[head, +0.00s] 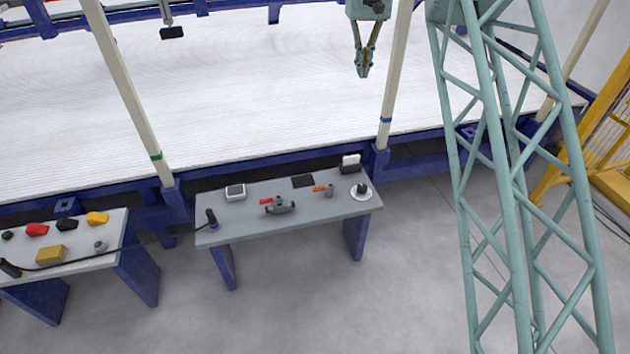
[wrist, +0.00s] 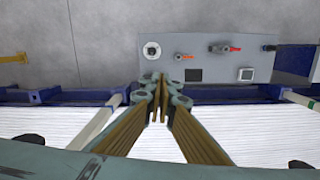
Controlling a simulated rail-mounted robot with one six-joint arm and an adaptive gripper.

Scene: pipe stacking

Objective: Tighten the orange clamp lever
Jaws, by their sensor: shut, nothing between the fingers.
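The orange clamp lever (head: 319,189) sits on a small grey fixture (head: 329,191) on the right half of the grey bench (head: 236,220). In the wrist view the orange lever (wrist: 186,57) lies beyond the fingertips, slightly right of centre. My gripper (head: 363,74) hangs over the white ribbed surface at the top of the head view, well apart from the bench. Its fingers are together and empty, and they also show in the wrist view (wrist: 161,88). The exact angle of the lever is too small to tell.
A grey valve with a red handle (head: 279,206) stands left of the lever. A round white-based item (head: 361,193) stands to its right. A black square (head: 303,181) lies behind. Pale posts (head: 395,75) rise near the bench. A second bench (head: 120,225) is at left.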

